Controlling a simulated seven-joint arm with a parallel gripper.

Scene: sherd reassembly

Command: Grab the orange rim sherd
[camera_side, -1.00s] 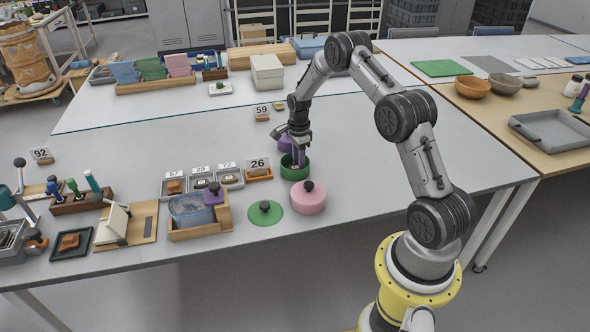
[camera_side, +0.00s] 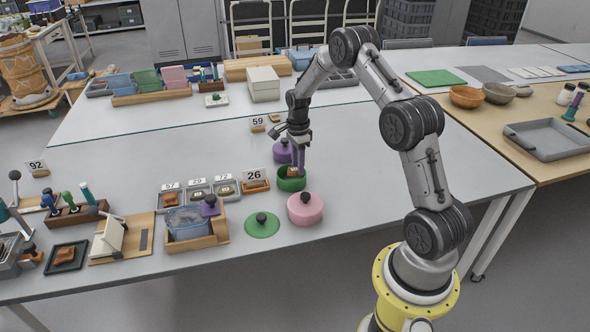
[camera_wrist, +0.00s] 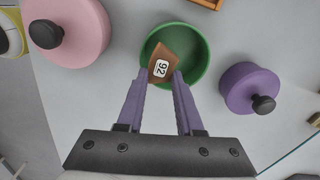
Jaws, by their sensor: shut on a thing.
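In the wrist view the green pot (camera_wrist: 197,50) surrounds the sherd, with nothing else visible inside. Whether the sherd clears the rim fully, I cannot tell.
A pink lidded pot (camera_side: 305,210) and a green lid (camera_side: 262,226) are in front. A purple lidded pot (camera_wrist: 238,88) stands close beside the green pot. A card 26 (camera_side: 255,175) stands left, a card 59 (camera_side: 257,121) behind, and a card 92 (camera_side: 36,166) far left.

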